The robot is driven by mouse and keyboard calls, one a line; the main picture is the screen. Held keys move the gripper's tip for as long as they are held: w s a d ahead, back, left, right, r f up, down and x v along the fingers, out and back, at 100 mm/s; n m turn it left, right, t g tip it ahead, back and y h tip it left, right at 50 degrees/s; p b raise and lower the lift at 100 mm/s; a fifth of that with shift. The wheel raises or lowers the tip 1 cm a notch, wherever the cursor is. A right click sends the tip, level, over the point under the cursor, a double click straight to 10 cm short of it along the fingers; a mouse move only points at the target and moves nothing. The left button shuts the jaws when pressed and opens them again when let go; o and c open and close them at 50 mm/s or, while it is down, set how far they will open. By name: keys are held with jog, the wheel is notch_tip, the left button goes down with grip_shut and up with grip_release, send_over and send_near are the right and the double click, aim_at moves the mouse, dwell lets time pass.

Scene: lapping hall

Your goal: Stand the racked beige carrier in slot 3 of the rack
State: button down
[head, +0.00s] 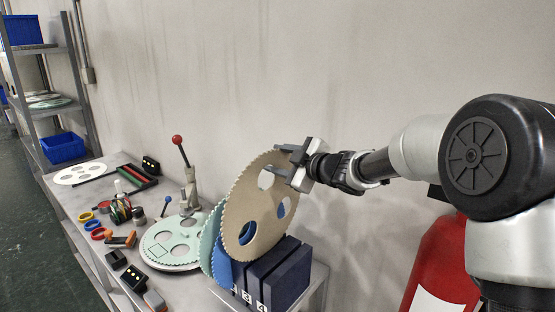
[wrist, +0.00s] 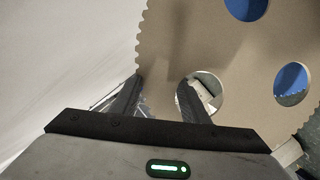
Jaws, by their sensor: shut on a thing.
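The beige carrier (head: 250,212) is a toothed disc with round holes, standing steeply on edge at the dark blue rack (head: 287,274). It fills much of the wrist view (wrist: 215,45). My gripper (head: 282,159) is shut on its upper rim, with one finger outside the edge and one at a hole; its fingers show in the wrist view (wrist: 160,98). A blue carrier (head: 222,272) and a mint carrier (head: 207,243) stand to its left. Number labels mark the rack front. The beige carrier's lower edge is partly hidden, so I cannot tell which slot it is in.
A mint disc with holes (head: 157,250) lies on the bench, with a red-knobbed lever press (head: 190,185) behind it. Tapes, small tools and black boxes crowd the left. The wall is close behind. A red extinguisher (head: 436,262) stands at right.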

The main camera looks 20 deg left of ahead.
aim_at(277, 205)
jog(key=shift+f+b, duration=5.95)
jog(key=shift+f, duration=1.65)
jog(key=c, duration=1.1)
grip_release()
jog(key=shift+o, duration=0.8)
jog(key=shift+f, duration=0.1)
jog(key=p+v, duration=0.1)
jog(key=v, duration=1.6)
jog(key=shift+s+d, duration=0.15)
jog(key=shift+d, duration=0.05)
